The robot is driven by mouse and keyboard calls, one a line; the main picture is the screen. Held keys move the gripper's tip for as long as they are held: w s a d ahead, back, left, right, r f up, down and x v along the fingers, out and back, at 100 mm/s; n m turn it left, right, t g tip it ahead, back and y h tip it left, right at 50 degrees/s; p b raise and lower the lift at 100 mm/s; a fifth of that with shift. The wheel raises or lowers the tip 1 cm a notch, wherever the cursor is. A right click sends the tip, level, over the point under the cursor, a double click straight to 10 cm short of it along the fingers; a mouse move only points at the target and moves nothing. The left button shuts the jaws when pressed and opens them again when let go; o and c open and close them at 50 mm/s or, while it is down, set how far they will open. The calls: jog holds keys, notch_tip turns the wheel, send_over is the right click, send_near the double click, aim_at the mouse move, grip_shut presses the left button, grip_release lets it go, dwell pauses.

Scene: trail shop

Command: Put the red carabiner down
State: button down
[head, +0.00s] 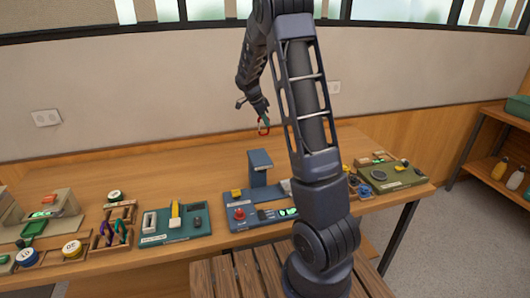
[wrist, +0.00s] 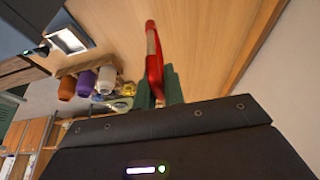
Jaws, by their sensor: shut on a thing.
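The red carabiner (head: 263,127) hangs from my gripper (head: 262,119) above the back of the wooden counter (head: 190,165), near the wall, in the head view. In the wrist view the red carabiner (wrist: 153,62) sticks out past the green fingers of my gripper (wrist: 158,90), which are shut on it. The lower part of the carabiner is hidden between the fingers. In the head view it looks clear of the counter, but the exact height cannot be told.
A grey-blue device (head: 259,168) with a raised post stands at the counter's front middle. A green tray (head: 175,222), a wooden tray (head: 115,228) and an olive board (head: 390,176) line the front edge. Behind them the counter is bare. The wall (head: 150,88) closes the back.

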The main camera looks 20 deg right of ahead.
notch_tip(320, 180, down, 15)
jog(key=shift+r, duration=0.1)
dwell(0.5)
jog(key=c, duration=1.5)
grip_release()
